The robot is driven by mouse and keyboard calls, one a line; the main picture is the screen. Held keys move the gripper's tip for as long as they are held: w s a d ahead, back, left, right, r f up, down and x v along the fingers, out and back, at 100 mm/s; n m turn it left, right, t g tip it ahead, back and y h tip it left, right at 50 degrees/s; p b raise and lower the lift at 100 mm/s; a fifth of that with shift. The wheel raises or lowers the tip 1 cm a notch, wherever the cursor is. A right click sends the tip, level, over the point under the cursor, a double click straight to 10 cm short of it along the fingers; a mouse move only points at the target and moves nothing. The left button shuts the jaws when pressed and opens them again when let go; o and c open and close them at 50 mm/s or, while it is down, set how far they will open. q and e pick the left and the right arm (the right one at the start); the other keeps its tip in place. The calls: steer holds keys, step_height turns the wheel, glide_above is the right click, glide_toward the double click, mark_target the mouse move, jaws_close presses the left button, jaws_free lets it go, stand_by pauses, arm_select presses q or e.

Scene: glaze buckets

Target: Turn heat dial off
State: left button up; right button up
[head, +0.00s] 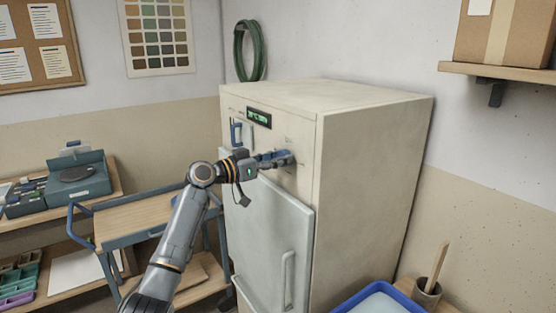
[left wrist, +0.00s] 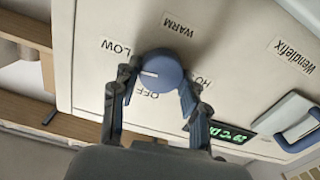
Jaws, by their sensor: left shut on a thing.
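The heat dial (left wrist: 160,70) is a round blue knob on the cream front panel of a cabinet (head: 375,165). In the left wrist view its white mark points left, between the LOW label (left wrist: 117,47) and the OFF label (left wrist: 146,91). The WARM label (left wrist: 178,25) is above it, and a HOT label is partly hidden by a finger. My left gripper (head: 284,158) is at the panel, with one finger on each side of the dial, shut on it. In the head view the gripper mostly hides the dial. My right gripper is not in view.
A green-lit display (head: 259,117) and a blue handle (head: 236,134) are close to the dial. Below is a pale door (head: 273,240) with a vertical handle. A wooden-topped cart (head: 140,215) stands left of the cabinet; a blue tub (head: 345,304) is at the front right.

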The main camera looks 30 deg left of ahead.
arm_select(q)
steer(key=n+p, duration=0.2)
steer(key=n, duration=0.6)
steer(key=n+p, duration=0.2)
steer(key=n, duration=0.6)
steer(key=shift+w+a+f, duration=0.1)
steer(key=shift+a+f, duration=0.1)
steer(key=shift+n+p, duration=0.3)
steer(key=shift+n, duration=0.2)
steer(key=o, duration=1.1)
steer(key=shift+f, duration=0.1)
steer(key=v, duration=1.2)
